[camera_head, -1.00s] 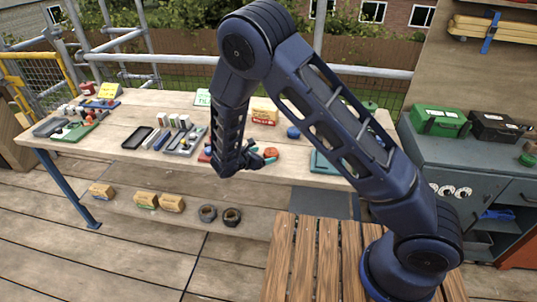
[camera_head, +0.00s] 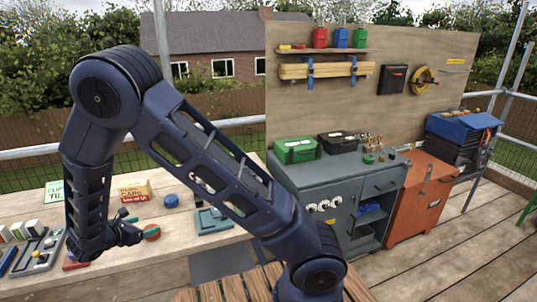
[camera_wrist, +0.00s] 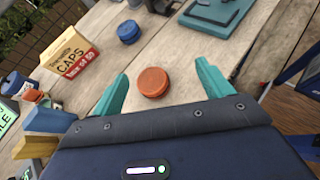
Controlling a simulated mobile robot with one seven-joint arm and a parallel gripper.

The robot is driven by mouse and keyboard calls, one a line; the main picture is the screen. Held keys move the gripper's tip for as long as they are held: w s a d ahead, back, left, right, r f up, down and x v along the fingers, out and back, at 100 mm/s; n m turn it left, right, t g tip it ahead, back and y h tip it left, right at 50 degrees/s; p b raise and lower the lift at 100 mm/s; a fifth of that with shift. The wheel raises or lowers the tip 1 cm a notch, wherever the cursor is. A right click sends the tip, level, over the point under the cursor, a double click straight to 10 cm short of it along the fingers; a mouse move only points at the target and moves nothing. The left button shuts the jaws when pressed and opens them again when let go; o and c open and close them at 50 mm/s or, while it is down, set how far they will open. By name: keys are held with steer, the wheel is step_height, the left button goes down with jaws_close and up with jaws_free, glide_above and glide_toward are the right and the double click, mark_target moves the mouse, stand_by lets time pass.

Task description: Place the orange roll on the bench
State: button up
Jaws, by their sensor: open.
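The orange roll (camera_head: 151,232) is a short round disc lying flat on the wooden table (camera_head: 178,245). In the wrist view the orange roll (camera_wrist: 152,82) sits between and just beyond the teal fingertips, with clear gaps at both sides. My gripper (camera_head: 130,225) is open and empty, close beside the roll at table height; its open fingers also show in the wrist view (camera_wrist: 163,88). A grey workbench (camera_head: 300,172) with drawers and a shelf stands at the right; part of its front is behind my arm.
A green case (camera_head: 296,150), a black case (camera_head: 341,142) and small bottles occupy the workbench top. An orange cabinet (camera_head: 417,200) stands beside it.

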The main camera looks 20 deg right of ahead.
steer(key=w+d+r+m+g+y, duration=0.1)
steer(key=d+r+m+g, duration=0.1)
steer(key=d+r+m, duration=0.5)
steer(key=d+r+m+g, duration=0.25)
steer(key=d+r, duration=0.25)
steer(key=d, duration=0.6)
steer(key=w+d+r+m+g+y, duration=0.1)
steer(key=d+r+m+g, duration=0.25)
steer(key=d+r, duration=0.4)
steer(key=s+d+r+m+t+y, duration=0.1)
steer(key=s+d+r+m+y, duration=0.2)
steer(key=s+d+m, duration=0.4)
steer(key=s+d+r+m+t+y, duration=0.2)
steer(key=s+d+r+m, duration=0.4)
steer(key=s+d, duration=0.4)
steer(key=shift+d+m+y, duration=0.4)
steer(key=shift+d, duration=0.4)
